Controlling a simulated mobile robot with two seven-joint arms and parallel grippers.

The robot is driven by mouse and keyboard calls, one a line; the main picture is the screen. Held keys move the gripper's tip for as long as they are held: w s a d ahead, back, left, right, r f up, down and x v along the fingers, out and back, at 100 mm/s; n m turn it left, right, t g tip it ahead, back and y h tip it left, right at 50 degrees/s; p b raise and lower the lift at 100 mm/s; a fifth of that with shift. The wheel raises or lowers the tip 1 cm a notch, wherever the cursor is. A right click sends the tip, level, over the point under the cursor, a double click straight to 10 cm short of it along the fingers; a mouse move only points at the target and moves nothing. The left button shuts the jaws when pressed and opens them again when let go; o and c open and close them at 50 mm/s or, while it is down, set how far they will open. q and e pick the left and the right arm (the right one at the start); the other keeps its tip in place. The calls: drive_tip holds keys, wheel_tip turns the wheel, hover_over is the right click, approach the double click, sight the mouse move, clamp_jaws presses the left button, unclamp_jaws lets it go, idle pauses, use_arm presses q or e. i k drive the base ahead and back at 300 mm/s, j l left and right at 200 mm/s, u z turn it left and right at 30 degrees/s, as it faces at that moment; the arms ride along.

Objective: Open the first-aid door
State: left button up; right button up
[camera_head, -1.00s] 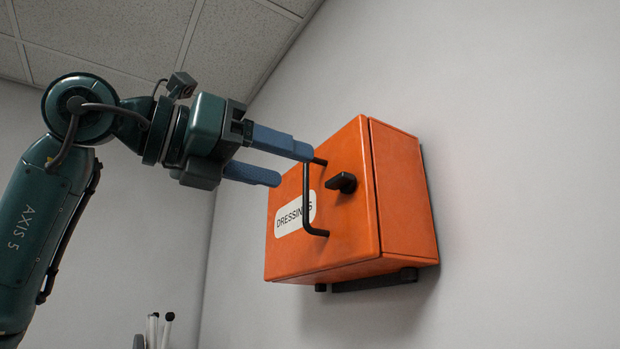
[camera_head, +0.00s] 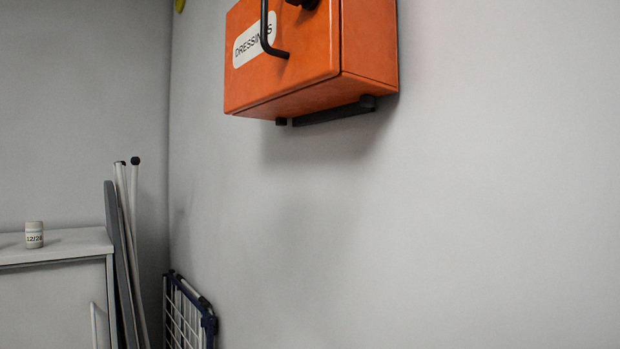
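The orange first-aid box (camera_head: 368,40) is mounted on the wall at the top of the head view, its upper part cut off by the frame. Its front door (camera_head: 300,62) looks shut and carries a white "DRESSINGS" label (camera_head: 246,47). A black bar handle (camera_head: 265,32) stands out from the door, with only its lower part showing. A black latch knob (camera_head: 302,3) is partly visible at the top edge. Neither of my grippers is in view.
A white cabinet or counter (camera_head: 60,246) with a small labelled jar (camera_head: 34,235) stands at lower left. Beside it lean a grey board (camera_head: 118,255), white poles (camera_head: 135,215) and a folded rack (camera_head: 185,315). The wall below the box is clear.

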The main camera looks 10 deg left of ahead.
sight(256, 31)
drive_tip(key=k+j, duration=0.8)
drive_tip(key=j, duration=0.1)
